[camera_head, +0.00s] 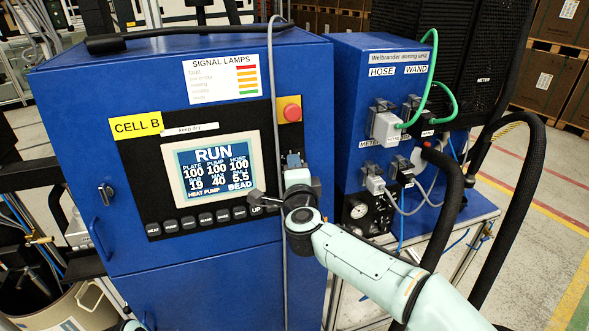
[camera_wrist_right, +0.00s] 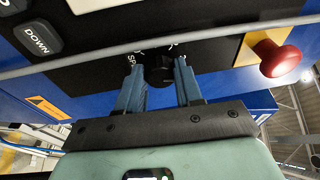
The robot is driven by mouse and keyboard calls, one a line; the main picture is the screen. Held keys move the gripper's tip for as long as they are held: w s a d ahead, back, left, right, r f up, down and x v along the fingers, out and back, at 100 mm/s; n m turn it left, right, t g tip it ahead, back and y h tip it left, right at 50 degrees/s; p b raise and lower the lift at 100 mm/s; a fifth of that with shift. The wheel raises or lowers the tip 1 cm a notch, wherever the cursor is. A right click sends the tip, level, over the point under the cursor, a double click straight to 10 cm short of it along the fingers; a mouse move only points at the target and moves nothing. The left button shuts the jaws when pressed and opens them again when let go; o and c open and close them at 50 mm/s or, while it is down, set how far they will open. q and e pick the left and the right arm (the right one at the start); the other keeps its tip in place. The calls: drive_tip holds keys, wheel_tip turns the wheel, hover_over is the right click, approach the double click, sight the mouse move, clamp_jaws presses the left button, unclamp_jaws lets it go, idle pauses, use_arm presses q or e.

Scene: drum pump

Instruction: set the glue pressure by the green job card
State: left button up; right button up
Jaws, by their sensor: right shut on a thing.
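The blue cell B cabinet (camera_head: 75,100) carries a lit screen (camera_head: 214,168) headed RUN. It reads plate, pump and hose 100, bar 19 and max 40. My right gripper (camera_head: 293,162) is at the panel just right of the screen. In the right wrist view its two fingers (camera_wrist_right: 159,82) are shut on a black round knob (camera_wrist_right: 159,68) with small white marks around it. In the head view the gripper and arm hide most of the knob. I see no green job card in either view. My left gripper is out of view.
A red stop button (camera_head: 291,110) sits above the gripper and also shows in the wrist view (camera_wrist_right: 277,57). A grey cable (camera_head: 272,80) hangs down the front, close to my gripper. A row of keys (camera_head: 205,218) lies under the screen. The blue dosing unit (camera_head: 350,100) stands right.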

idle(0.4)
drive_tip(key=o, duration=1)
drive_tip(key=shift+o, duration=0.2)
drive_tip(key=shift+s, duration=0.1)
use_arm(q)
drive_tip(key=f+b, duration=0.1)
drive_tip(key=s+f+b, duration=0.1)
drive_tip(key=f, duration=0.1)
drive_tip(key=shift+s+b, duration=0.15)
drive_tip(key=shift+b, duration=0.15)
use_arm(e)
drive_tip(key=s+d+r, duration=0.1)
drive_tip(key=s, duration=1.2)
drive_tip(key=shift+d+r, duration=0.15)
